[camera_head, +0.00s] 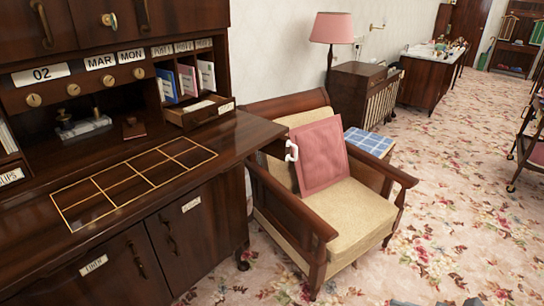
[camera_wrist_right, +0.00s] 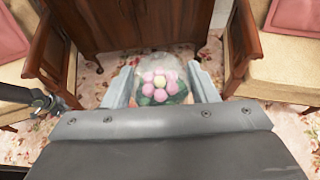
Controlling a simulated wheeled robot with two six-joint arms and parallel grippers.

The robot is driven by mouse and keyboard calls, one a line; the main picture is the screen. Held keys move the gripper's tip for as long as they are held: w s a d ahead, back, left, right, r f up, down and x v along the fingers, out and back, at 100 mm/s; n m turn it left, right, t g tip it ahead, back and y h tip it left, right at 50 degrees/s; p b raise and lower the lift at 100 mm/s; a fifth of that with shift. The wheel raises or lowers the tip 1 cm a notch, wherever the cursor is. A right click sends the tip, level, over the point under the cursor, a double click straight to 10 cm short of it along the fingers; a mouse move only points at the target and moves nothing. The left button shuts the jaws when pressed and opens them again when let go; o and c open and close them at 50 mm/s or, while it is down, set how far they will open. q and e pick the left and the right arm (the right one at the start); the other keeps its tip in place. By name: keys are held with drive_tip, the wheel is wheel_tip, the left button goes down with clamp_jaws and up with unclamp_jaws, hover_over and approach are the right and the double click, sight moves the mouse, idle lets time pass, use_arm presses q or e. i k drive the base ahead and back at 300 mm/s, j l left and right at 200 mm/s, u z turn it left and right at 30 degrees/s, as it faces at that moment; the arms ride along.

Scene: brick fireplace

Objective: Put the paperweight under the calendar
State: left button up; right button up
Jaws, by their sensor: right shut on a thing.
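The paperweight (camera_wrist_right: 160,85) is a clear glass dome with pink flowers, a yellow one and green leaves inside. It shows in the right wrist view between the two pale fingers of my right gripper (camera_wrist_right: 163,88), which is shut on it. The calendar (camera_head: 100,62) is on the dark wooden desk in the head view, with cards reading 02, MAR and MON above a row of brass knobs. The desk surface below it holds a gold-lined grid (camera_head: 134,183). The paperweight is not clearly visible in the head view. My left gripper is not in view.
An inkstand (camera_head: 84,127) and a small brown object (camera_head: 133,128) stand on the desk under the calendar. Letter slots (camera_head: 185,77) and an open small drawer (camera_head: 199,112) are to the right. An armchair (camera_head: 330,215) stands beside the desk. The gridded desktop is clear.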

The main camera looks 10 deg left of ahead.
sight(71, 162)
drive_tip(key=i+l, duration=0.1)
drive_tip(key=i, duration=0.35)
drive_tip(key=i+l, duration=0.1)
drive_tip(key=i, duration=0.3)
drive_tip(key=i+l+u, duration=0.15)
drive_tip(key=u, duration=0.35)
drive_tip(key=i+l+u, duration=0.15)
drive_tip(key=l+u, duration=0.15)
drive_tip(key=u, duration=0.2)
drive_tip(key=l+u, duration=0.25)
drive_tip(key=u, duration=0.25)
drive_tip(key=i, duration=0.05)
